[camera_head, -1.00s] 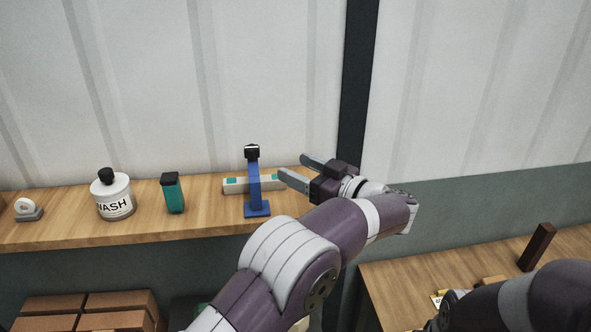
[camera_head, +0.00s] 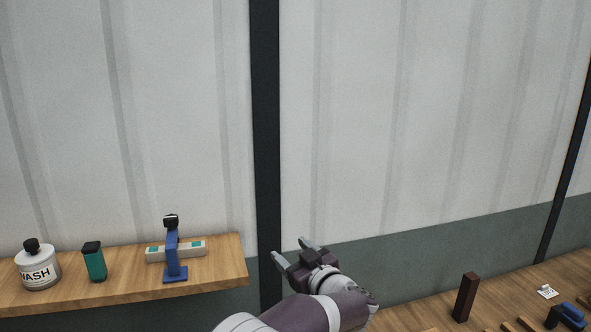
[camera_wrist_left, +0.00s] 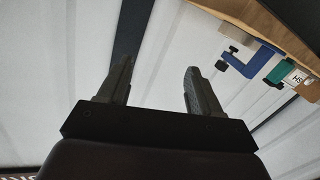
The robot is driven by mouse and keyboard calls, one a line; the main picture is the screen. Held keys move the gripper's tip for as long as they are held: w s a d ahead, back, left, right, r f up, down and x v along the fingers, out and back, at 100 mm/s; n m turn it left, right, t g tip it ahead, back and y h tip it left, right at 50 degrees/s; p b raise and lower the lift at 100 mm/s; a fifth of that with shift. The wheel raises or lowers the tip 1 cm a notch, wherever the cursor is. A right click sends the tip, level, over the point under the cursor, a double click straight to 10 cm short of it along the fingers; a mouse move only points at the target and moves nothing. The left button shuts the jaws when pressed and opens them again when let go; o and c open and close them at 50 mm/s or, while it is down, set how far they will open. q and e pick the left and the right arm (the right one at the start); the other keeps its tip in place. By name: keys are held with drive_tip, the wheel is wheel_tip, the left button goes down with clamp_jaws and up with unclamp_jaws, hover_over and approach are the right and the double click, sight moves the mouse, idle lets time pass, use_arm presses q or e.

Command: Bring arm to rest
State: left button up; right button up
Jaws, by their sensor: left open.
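My left gripper (camera_head: 292,252) is open and empty in the head view. It is in the air to the right of the shelf's right end, in front of the wall. In the left wrist view its two fingers (camera_wrist_left: 157,88) stand apart with only the wall and a dark post between them. My left forearm comes in from the bottom of the head view. My right gripper is not in view.
A lower table (camera_head: 500,297) at right holds a dark brown block (camera_head: 465,297) and a blue tool (camera_head: 566,317).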

use_arm(q)
drive_tip(key=d+f+m+t+h, duration=0.1)
drive_tip(key=d+f+m+h, duration=0.3)
drive_tip(key=d+h, duration=0.15)
drive_tip(key=s+a+f+m+g+h+b, duration=0.1)
drive_tip(key=s+f+m+g+h+b, duration=0.1)
drive_tip(key=s+f+m+g+h, duration=0.65)
drive_tip(key=s+a+f+n+g+y+b, duration=0.1)
drive_tip(key=s+a+f, duration=0.4)
drive_tip(key=s+a, duration=0.5)
drive_tip(key=s+a+f+n+g+y+b, duration=0.2)
drive_tip(key=s+a+f+n+g+y, duration=0.1)
drive_tip(key=s+a, duration=0.8)
drive_tip(key=s+f+g+y, duration=0.1)
drive_tip(key=s+f+g, duration=0.1)
drive_tip(key=s, duration=0.2)
drive_tip(key=shift+s+a, duration=0.2)
drive_tip(key=shift+a, duration=0.1)
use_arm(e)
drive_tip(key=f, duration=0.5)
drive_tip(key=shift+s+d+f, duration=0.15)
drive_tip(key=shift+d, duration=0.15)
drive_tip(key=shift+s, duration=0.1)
